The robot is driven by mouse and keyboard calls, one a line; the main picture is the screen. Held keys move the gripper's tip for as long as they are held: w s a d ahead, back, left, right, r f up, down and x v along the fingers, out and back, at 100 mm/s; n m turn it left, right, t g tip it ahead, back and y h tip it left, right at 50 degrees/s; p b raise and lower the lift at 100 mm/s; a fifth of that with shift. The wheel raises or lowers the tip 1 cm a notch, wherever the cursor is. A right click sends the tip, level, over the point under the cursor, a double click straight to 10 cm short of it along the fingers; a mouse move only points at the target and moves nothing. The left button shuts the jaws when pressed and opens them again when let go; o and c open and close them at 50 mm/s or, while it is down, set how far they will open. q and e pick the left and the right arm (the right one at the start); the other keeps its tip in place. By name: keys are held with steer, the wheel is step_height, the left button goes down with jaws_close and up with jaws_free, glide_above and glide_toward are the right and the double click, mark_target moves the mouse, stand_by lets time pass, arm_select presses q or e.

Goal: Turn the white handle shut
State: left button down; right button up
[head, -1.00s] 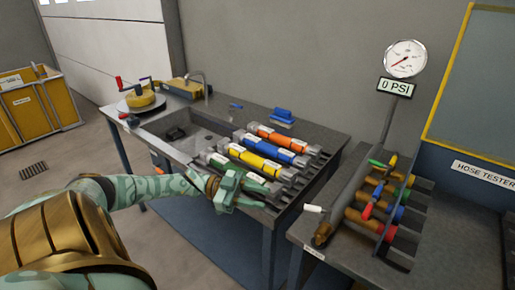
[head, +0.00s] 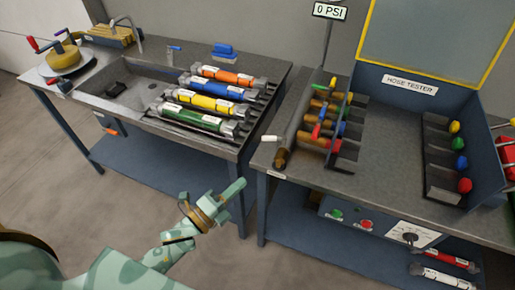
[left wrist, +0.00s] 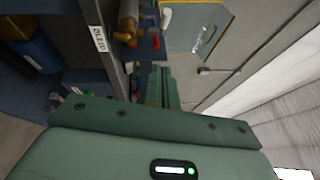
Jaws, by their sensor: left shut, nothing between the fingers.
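A small white piece that looks like this handle shows in the left wrist view (left wrist: 166,17), beside brass fittings. My left gripper (head: 236,190) is shut and empty. It is in front of the benches, below and left of the handle in the head view, and apart from it. In the left wrist view its green fingers (left wrist: 163,87) point toward the manifold area. My right gripper is out of view.
The sink bench (head: 250,85) on the left holds orange, blue, yellow and green hoses (head: 205,103). A gap separates it from the tester bench (head: 375,195). The tester has coloured knobs (head: 459,143) on the right and front buttons (head: 366,224). A display (head: 330,11) reads 0 PSI.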

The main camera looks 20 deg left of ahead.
arm_select(q)
steer(key=w+a+x, duration=0.1)
steer(key=a+x, duration=0.1)
steer(key=x, duration=1)
steer(key=shift+w+r, duration=0.2)
steer(key=shift+w, duration=0.1)
steer(key=shift+a, duration=0.2)
steer(key=m+g+h+b, duration=0.1)
steer(key=w+a+m+g+h+b, duration=0.1)
steer(key=h, duration=0.1)
steer(key=w+m+g+h+b, duration=0.1)
steer(key=h+b, duration=0.1)
steer(key=shift+a+r+m, duration=0.1)
steer(key=shift+a+m, duration=0.2)
steer(key=shift+a, duration=0.1)
